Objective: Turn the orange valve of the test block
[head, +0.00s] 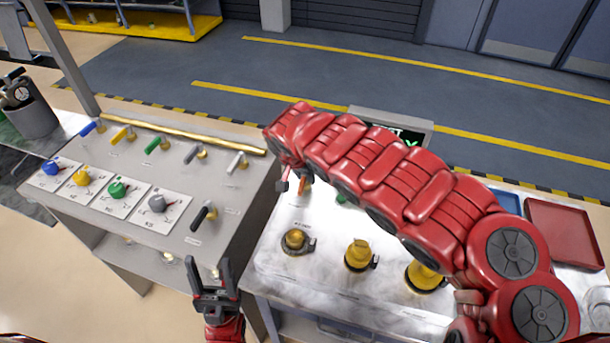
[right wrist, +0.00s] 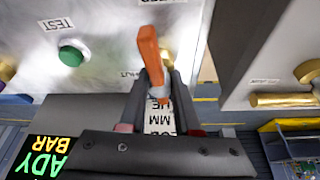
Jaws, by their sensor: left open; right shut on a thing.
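The orange valve (right wrist: 150,58) has a bright orange lever handle, seen large in the right wrist view. My right gripper (right wrist: 157,88) is shut on it, with a dark finger on either side of its lower part. In the head view only a small bit of the orange valve (head: 306,181) shows beside my red right arm, which covers much of the test block (head: 268,262). My left gripper (head: 213,278) is open and empty, pointing up in front of the grey valve panel.
A green button (right wrist: 72,55) marked TEST sits beside the valve. A lit screen (right wrist: 45,150) reads partly "ADY BAR". Brass fittings (head: 297,240) stand on the block's front. The left panel (head: 245,188) has several coloured levers and knobs. A red tray (head: 563,232) lies at right.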

